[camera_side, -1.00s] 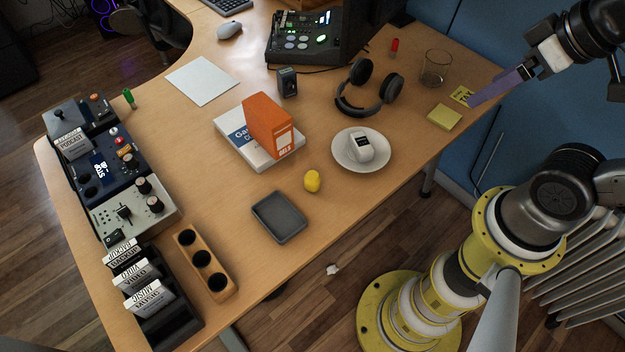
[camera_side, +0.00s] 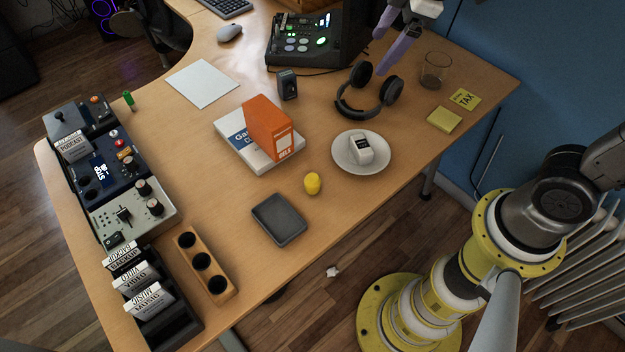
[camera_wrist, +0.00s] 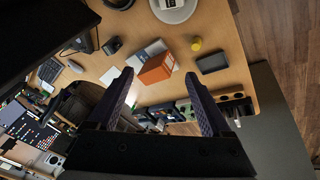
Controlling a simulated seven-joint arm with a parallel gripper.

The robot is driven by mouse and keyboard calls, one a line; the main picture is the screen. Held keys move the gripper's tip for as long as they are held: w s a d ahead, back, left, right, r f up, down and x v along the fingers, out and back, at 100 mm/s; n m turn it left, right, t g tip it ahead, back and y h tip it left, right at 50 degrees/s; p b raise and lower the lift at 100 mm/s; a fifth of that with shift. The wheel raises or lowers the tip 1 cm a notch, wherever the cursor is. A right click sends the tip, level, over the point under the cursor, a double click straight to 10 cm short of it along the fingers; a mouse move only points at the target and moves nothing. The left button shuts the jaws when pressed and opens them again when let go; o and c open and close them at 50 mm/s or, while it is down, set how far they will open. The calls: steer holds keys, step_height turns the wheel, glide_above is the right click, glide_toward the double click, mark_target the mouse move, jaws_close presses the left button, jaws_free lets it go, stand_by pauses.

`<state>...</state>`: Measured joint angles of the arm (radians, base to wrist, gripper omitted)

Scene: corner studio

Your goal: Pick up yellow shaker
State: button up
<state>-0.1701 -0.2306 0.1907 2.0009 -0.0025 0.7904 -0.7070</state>
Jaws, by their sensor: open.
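The yellow shaker (camera_side: 312,183) is a small egg-like shape on the wooden desk, between the white plate and the grey tray. It also shows in the wrist view (camera_wrist: 196,43), up and right of the middle. My gripper (camera_side: 389,40) is at the top of the side view, above the back of the desk near the headphones, well away from the shaker. In the wrist view my gripper (camera_wrist: 160,100) has its two purple fingers spread wide with nothing between them in grasp.
A plate (camera_side: 343,164) with a white device (camera_side: 361,149) stands right of the shaker. A grey tray (camera_side: 279,219) lies left below it. An orange box (camera_side: 268,128) stands on a white book (camera_side: 233,148). Headphones (camera_side: 368,92) and a glass (camera_side: 435,71) are farther back.

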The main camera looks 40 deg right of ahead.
steer(key=w+a+f+n+g, duration=0.2)
steer(key=w+a+f, duration=0.3)
steer(key=f, duration=0.1)
steer(key=n+g, duration=0.2)
steer(key=n, duration=0.1)
glide_above(312, 178)
step_height(312, 178, down, 13)
steer(key=shift+h, duration=0.4)
steer(key=f, duration=0.7)
steer(key=shift+w+d+f, duration=0.15)
steer(key=shift+d, duration=0.2)
steer(key=shift+a+f, duration=0.15)
steer(key=shift+f, duration=1.45)
steer(key=shift+a+f, duration=0.15)
steer(key=shift+f, duration=1.4)
jaws_close()
steer(key=shift+r, duration=0.15)
